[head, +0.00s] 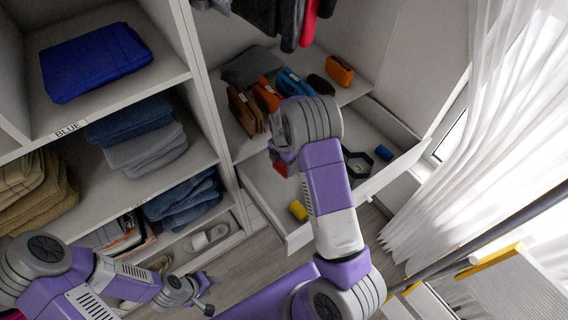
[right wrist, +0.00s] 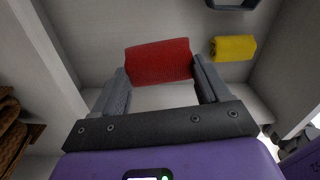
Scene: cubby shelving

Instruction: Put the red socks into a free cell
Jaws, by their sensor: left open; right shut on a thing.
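The red socks (right wrist: 160,62) are a rolled red bundle between the two fingers of my right gripper (right wrist: 160,85), which is shut on them. In the head view, a small part of the red socks (head: 280,168) shows beside my right wrist, over the open drawer (head: 270,196); my arm hides much of this area. My left gripper (head: 205,292) is open and empty at the lower left, in front of the lower shelves. Cell dividers in the drawer cannot be made out.
The drawer holds a yellow roll (head: 298,210), a blue roll (head: 383,152) and a black hexagonal object (head: 357,163). Several bags, including an orange one (head: 340,70), stand on the shelf above. Folded clothes fill the left shelves. A white curtain (head: 480,110) hangs at right.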

